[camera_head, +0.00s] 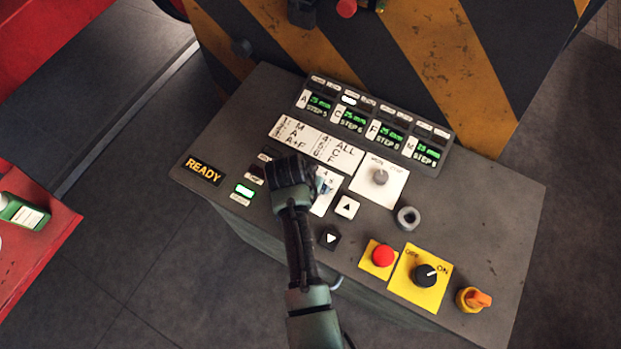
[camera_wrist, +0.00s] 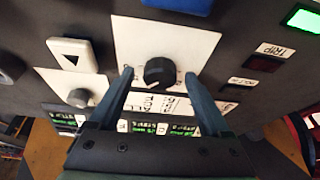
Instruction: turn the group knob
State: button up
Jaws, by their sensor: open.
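The group knob appears to be the black round knob (camera_wrist: 159,72) on a white plate (camera_wrist: 185,38) in the wrist view. My gripper (camera_wrist: 158,76) is open there, with one finger to each side of the knob. Small gaps show between the fingers and the knob, and I cannot tell how deep the fingers reach around it. In the head view my gripper (camera_head: 320,184) is over the panel's middle and hides the knob. Only part of its white plate (camera_head: 327,201) shows.
A small grey knob (camera_head: 380,177) on a white plate and an up-arrow button (camera_head: 347,206) are close to the right. Green displays (camera_head: 354,120) line the back.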

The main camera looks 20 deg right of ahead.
grip_shut()
dwell(0.4)
jog(key=shift+s+d+r+n+t+y+p, duration=0.1)
jog(key=shift+n+t+y+p, duration=0.1)
jog(key=shift+n+p, duration=0.3)
jog(key=shift+d+n+t+y+p, duration=0.1)
jog(key=shift+n+y+p, duration=0.1)
jog(key=shift+n, duration=0.5)
jog(key=shift+n+t+y+p, duration=0.3)
jog(key=shift+n+y, duration=0.2)
jog(key=shift+n, duration=1.1)
